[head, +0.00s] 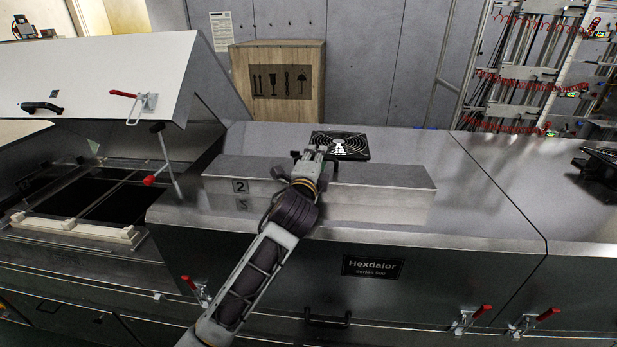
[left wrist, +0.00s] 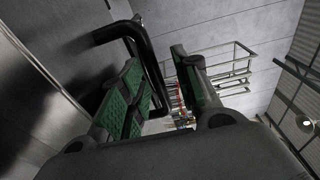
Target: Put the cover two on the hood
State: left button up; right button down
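Cover two (head: 390,187) is a long, low grey metal box marked with a black "2". It lies flat on the glossy grey top of the hood (head: 470,215), and its label is mirrored there. My left gripper (head: 312,155) is over the middle of the cover, by its dark handle (head: 331,168), which it partly hides. In the left wrist view the bent black handle (left wrist: 151,70) passes between two green-padded fingers of my left gripper (left wrist: 160,62). The fingers are spread, with a gap showing beside the handle. My right gripper is not in view.
A black fan grille (head: 341,146) sits just behind the cover. At left a white lid (head: 100,75) stands raised over an open bay (head: 105,200). A wooden crate (head: 240,80) stands behind. Red-handled clamps (head: 470,318) line the front. The hood top right of the cover is clear.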

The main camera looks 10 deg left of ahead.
pick_arm(q)
jog(key=shift+s+a+f, duration=0.1)
jog(key=shift+s, duration=0.65)
jog(key=s+a+b, duration=0.1)
jog(key=s+b, duration=0.1)
jog(key=s, duration=0.7)
jog(key=shift+s, duration=0.3)
jog(key=shift+a, duration=0.1)
